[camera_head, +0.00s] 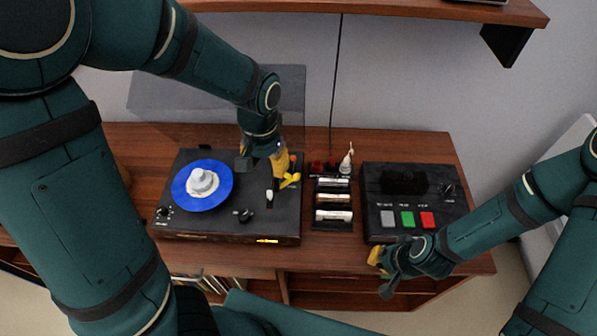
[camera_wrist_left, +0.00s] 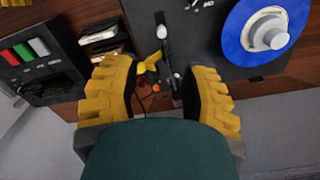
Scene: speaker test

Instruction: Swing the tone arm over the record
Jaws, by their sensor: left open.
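The turntable (camera_head: 215,222) is black, and its blue record (camera_head: 185,200) has a white stepped piece at its centre. The record also shows in the left wrist view (camera_wrist_left: 238,45). The tone arm (camera_head: 269,196) lies right of the record, not over it; in the left wrist view the tone arm (camera_wrist_left: 163,34) is a thin rod with a pale end, beside a yellow piece (camera_wrist_left: 150,63). My left gripper (camera_head: 278,165) is over the turntable's back right; in the wrist view its fingers (camera_wrist_left: 161,90) are apart, with the tone arm's base area between them. My right gripper (camera_head: 382,272) is at the table's front edge; its finger gap is unclear.
A small rack (camera_head: 332,204) stands right of the turntable, with a white pointed bottle (camera_head: 346,160) behind. A black box (camera_head: 408,188) with grey, green and red buttons is further right. A translucent raised cover (camera_head: 180,95) stands behind the turntable. A shelf (camera_head: 450,12) overhangs above.

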